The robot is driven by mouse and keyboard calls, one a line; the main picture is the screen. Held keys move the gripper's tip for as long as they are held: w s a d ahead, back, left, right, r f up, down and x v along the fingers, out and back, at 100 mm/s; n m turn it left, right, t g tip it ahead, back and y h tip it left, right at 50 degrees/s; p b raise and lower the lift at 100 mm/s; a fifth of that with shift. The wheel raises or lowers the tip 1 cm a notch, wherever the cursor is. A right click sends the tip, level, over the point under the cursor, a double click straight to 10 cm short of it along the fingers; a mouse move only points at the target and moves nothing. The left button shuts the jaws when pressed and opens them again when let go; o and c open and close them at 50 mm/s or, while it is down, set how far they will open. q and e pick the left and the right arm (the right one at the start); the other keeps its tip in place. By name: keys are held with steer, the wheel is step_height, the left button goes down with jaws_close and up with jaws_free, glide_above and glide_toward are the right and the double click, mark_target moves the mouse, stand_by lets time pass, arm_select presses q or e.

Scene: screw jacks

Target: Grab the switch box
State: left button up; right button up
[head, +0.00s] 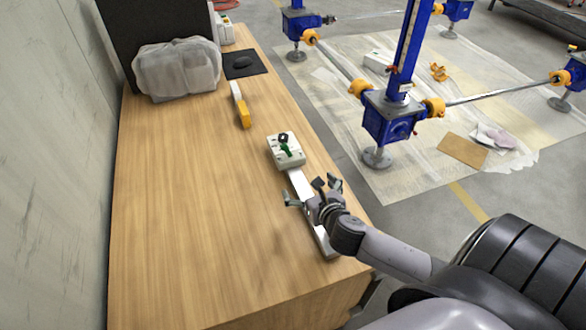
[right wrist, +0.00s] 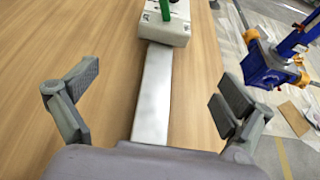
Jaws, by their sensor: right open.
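The switch box is a small whitish box (head: 285,150) with a green and black part on top, on the wooden table near its right edge. A flat silver bar (head: 301,187) runs from the box toward the table's front edge. In the right wrist view the box (right wrist: 165,28) is at the top, partly cut off, and the bar (right wrist: 153,95) leads down from it. My right gripper (head: 313,190) is open above the bar, short of the box, its fingers (right wrist: 155,90) spread to either side of the bar with nothing held. My left gripper is not in view.
A yellow-and-white tool (head: 242,108), a black mat with a mouse (head: 244,63) and a plastic-wrapped object (head: 177,68) lie farther back on the table (head: 190,200). Blue screw jacks (head: 390,117) stand on the floor to the right. The table's left side is clear.

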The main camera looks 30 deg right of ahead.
glide_toward(293, 166)
steer(key=shift+w+f, duration=0.3)
steer(key=shift+w, duration=0.35)
steer(key=x, duration=0.2)
steer(key=shift+w+f, duration=0.15)
steer(key=shift+w, duration=0.15)
steer(key=shift+w+d, duration=0.1)
steer(key=shift+w, duration=0.2)
steer(key=shift+w+d+f, duration=0.15)
steer(key=shift+w+f, duration=0.05)
steer(key=shift+w, duration=0.1)
steer(key=x, duration=0.3)
steer(key=shift+w+d+f, duration=0.1)
steer(key=shift+w+d, duration=0.1)
steer(key=shift+w, duration=0.05)
steer(key=shift+w+f, duration=0.15)
steer(key=shift+w, duration=0.2)
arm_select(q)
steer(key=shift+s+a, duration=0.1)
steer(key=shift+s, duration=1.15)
arm_select(e)
steer(key=shift+c, duration=0.5)
